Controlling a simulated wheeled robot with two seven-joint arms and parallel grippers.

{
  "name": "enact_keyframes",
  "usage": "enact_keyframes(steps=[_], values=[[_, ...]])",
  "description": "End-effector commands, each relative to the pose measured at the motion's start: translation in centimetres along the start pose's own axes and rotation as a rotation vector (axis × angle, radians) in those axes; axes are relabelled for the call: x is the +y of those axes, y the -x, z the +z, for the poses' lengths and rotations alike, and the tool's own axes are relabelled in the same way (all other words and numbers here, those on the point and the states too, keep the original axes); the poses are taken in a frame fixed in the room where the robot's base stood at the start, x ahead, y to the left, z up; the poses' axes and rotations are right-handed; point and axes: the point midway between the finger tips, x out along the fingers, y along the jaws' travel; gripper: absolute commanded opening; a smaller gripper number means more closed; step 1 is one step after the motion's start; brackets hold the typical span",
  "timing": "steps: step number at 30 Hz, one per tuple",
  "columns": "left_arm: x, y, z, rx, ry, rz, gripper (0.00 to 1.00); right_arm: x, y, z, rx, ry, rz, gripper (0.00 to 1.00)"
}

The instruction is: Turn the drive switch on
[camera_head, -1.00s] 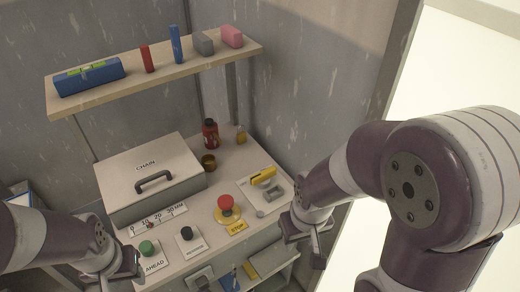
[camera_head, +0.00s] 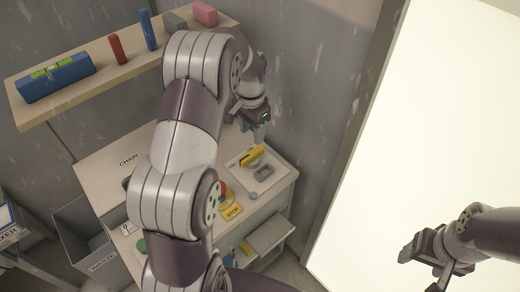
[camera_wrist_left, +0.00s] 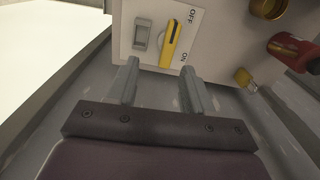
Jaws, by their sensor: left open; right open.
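The drive switch is a yellow lever (camera_head: 252,156) on a white plate (camera_head: 240,172) at the right of the bench top. In the left wrist view the lever (camera_wrist_left: 172,45) lies between the printed words OFF and ON, beside a grey rectangular part (camera_wrist_left: 142,34); its exact setting is hard to tell. My left gripper (camera_head: 261,136) is above and just behind the lever. In the left wrist view its two open fingers (camera_wrist_left: 160,72) point at the plate's ON edge, with nothing between them. My right gripper (camera_head: 428,262) is open and empty at the lower right, away from the bench.
My left arm hides much of the bench. A red bottle (camera_wrist_left: 291,50), brass cup (camera_wrist_left: 268,8) and small yellow bottle (camera_wrist_left: 243,77) stand near the plate. A shelf (camera_head: 90,87) is above.

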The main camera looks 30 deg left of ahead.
Motion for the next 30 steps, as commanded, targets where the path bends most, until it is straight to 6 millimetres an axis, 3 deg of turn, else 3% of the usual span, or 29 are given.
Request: enact_keyframes(steps=[2, 5, 18, 23, 30], values=[[-1.4, -0.3, -0.4, -0.007, -0.024, 0.005, 0.51, 0.0, 0.3, 0.0, 0.000, 0.000, 0.000, 0.67], [-1.9, -1.4, -0.6, -0.010, -0.039, 0.007, 0.51, 0.0, 0.4, -0.1, 0.000, 0.000, 0.000, 0.67], [-1.9, -11.2, -0.6, -0.007, -0.038, 0.005, 0.51, 0.0, 1.7, -0.2, 0.000, 0.000, 0.000, 0.67], [-1.9, -12.7, -0.6, -0.006, -0.038, 0.004, 0.51, 0.0, 1.8, -0.2, 0.000, 0.000, 0.000, 0.67], [-1.9, -12.9, -0.6, -0.004, -0.038, 0.002, 0.51, 0.0, 1.8, -0.2, 0.000, 0.000, 0.000, 0.67]])
